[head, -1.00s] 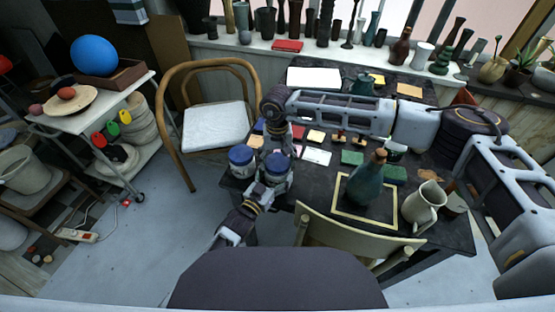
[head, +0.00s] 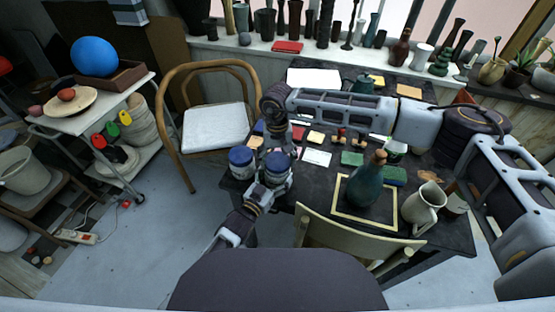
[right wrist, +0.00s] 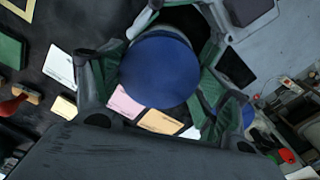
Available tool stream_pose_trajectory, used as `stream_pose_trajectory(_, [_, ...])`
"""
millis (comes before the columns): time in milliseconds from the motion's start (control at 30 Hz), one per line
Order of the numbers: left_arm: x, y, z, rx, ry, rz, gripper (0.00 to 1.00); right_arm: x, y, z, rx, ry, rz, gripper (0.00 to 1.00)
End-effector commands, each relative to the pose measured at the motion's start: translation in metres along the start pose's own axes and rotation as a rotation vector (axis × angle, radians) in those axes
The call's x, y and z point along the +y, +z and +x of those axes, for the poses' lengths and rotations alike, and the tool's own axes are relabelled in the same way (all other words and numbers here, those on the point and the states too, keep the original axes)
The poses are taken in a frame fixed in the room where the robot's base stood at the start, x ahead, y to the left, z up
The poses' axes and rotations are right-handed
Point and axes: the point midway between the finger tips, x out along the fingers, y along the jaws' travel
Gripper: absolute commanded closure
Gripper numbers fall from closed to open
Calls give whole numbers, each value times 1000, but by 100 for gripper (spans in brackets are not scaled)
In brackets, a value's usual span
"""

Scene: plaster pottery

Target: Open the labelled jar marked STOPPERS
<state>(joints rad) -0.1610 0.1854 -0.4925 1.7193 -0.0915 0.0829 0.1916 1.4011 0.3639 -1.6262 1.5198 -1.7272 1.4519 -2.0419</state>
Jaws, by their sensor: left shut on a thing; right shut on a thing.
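Two jars with blue lids are at the table's left front corner. One jar (head: 241,172) is free and stands at the left. The other jar (head: 277,181) is to its right, held between my two grippers. My left gripper (head: 270,186) is shut on this jar's body from the front. My right gripper (head: 276,154) points down from above and is shut around its blue lid. In the right wrist view the round blue lid (right wrist: 160,70) lies between the fingers, and it looks seated on the jar. I cannot read the labels, so I cannot tell which jar is marked STOPPERS.
A green bottle (head: 366,184), a cream jug (head: 424,204) and several cards and blocks cover the dark table (head: 310,188). A yellow-framed chair (head: 345,236) stands at the front edge, and a cushioned chair (head: 213,127) behind left.

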Motion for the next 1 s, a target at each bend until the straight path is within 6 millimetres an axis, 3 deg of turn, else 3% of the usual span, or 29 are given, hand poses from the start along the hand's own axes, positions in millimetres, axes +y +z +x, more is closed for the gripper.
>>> stream_pose_trajectory(1000, [0, 1, 0, -2, 0, -1, 88, 0, 0, -16, 1, -2, 0, 54])
